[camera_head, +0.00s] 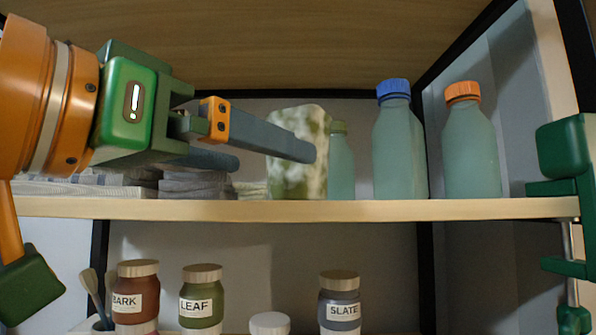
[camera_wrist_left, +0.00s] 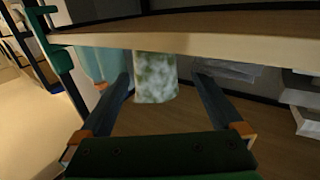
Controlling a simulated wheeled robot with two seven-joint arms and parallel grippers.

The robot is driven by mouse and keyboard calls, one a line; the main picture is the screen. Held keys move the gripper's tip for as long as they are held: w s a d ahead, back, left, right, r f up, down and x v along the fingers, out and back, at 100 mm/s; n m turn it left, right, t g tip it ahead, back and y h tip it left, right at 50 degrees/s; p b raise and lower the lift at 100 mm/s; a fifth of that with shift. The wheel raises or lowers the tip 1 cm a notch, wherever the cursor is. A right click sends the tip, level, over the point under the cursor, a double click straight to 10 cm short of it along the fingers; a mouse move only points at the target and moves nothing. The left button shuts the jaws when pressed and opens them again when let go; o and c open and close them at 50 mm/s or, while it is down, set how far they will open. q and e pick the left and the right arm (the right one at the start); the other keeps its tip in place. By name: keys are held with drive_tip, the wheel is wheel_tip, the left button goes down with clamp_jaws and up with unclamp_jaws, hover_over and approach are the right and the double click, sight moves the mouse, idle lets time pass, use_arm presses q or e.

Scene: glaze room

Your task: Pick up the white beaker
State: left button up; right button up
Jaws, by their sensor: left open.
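The white beaker (camera_head: 300,175), mottled with green, stands upright on the upper shelf, left of the bottles. My left gripper (camera_head: 277,157) comes in from the left, open and empty, with its near finger crossing in front of the beaker's upper part. In the left wrist view, where the scene looks upside down, the beaker (camera_wrist_left: 155,80) shows between the two spread fingers of the left gripper (camera_wrist_left: 162,78), with a gap on each side. How deep it sits between them is hard to tell. My right gripper is not in view.
A small green-capped bottle (camera_head: 341,168) stands close right of the beaker, then a blue-capped (camera_head: 398,150) and an orange-capped bottle (camera_head: 470,150). Folded cloths (camera_head: 195,185) lie to the left. The shelf board (camera_head: 300,209) has a green clamp (camera_head: 565,160) at right. Labelled jars (camera_head: 202,308) stand below.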

use_arm(q)
drive_tip(key=shift+w+d+r+p, duration=0.25)
drive_tip(key=shift+p, duration=0.1)
drive_tip(key=w+d+r+p, duration=0.1)
drive_tip(key=p, duration=0.1)
drive_tip(key=w+d+p, duration=0.2)
drive_tip(key=shift+r, duration=0.4)
drive_tip(key=shift+w+d+f, duration=0.4)
drive_tip(key=shift+w+d, duration=0.1)
drive_tip(key=shift+w, duration=0.3)
drive_tip(key=shift+w+f, duration=0.1)
drive_tip(key=shift+f, duration=0.05)
drive_tip(key=shift+s+a, duration=0.15)
drive_tip(key=shift+s, duration=0.05)
drive_tip(key=c, duration=1)
drive_tip(key=shift+w, duration=0.1)
drive_tip(key=shift+c, duration=0.9)
